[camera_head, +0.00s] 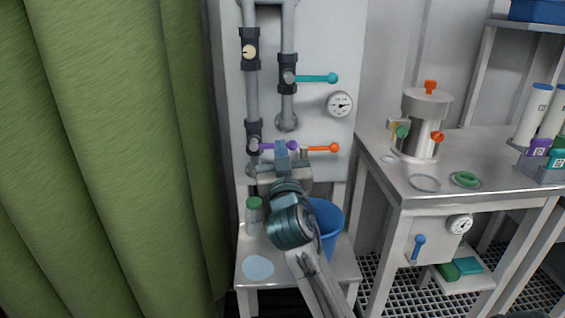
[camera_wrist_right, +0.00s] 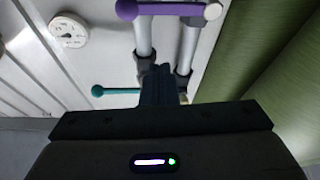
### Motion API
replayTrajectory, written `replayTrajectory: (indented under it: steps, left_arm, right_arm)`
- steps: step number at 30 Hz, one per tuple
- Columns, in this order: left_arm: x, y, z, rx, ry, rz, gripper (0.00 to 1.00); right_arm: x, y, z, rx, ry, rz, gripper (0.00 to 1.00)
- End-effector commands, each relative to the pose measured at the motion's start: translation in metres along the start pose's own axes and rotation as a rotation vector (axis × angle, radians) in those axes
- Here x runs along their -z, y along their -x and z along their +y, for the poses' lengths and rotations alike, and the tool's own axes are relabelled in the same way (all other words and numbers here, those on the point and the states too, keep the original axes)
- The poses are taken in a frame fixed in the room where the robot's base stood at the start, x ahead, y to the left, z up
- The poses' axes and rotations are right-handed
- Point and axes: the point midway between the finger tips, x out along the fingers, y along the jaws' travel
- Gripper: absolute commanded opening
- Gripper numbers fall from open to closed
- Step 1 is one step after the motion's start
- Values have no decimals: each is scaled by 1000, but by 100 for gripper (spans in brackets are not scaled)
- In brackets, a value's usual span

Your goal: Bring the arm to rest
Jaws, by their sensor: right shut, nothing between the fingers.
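My right gripper (camera_head: 281,150) is shut and empty in the head view. It is raised in front of the pipe panel, its fingertips beside the purple valve lever (camera_head: 278,146) and left of the orange valve lever (camera_head: 320,148). I cannot tell whether it touches the purple lever. In the right wrist view the shut fingers (camera_wrist_right: 160,82) point toward the pipes, with the purple lever (camera_wrist_right: 168,9) at the top and the teal lever (camera_wrist_right: 115,91) at the left. My left gripper is not in view.
A low bench (camera_head: 293,272) below holds a green-capped jar (camera_head: 254,216) and a blue bucket (camera_head: 328,228), partly hidden by my arm. A steel table (camera_head: 410,187) with a metal vessel (camera_head: 424,125) stands right. A green curtain (camera_head: 105,160) fills the left.

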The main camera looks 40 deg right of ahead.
Motion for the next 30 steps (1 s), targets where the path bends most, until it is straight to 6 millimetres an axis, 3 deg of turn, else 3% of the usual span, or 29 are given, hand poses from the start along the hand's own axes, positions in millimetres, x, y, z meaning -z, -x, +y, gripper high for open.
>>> replayTrajectory:
  steps: [6,14,17,20,23,30]
  left_arm:
    - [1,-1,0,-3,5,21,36]
    - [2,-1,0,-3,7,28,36]
    - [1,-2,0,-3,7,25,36]
    - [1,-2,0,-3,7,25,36]
    - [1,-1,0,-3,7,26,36]
    - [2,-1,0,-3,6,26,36]
  right_arm:
    - [0,29,-1,-1,-2,-2,0]
    - [0,35,-1,0,1,0,0]
    - [-9,40,-3,15,3,-21,0]
    - [-37,55,-11,65,8,-86,0]
    - [-80,85,-21,149,12,-195,0]
    - [-180,193,-37,370,-7,-499,0]
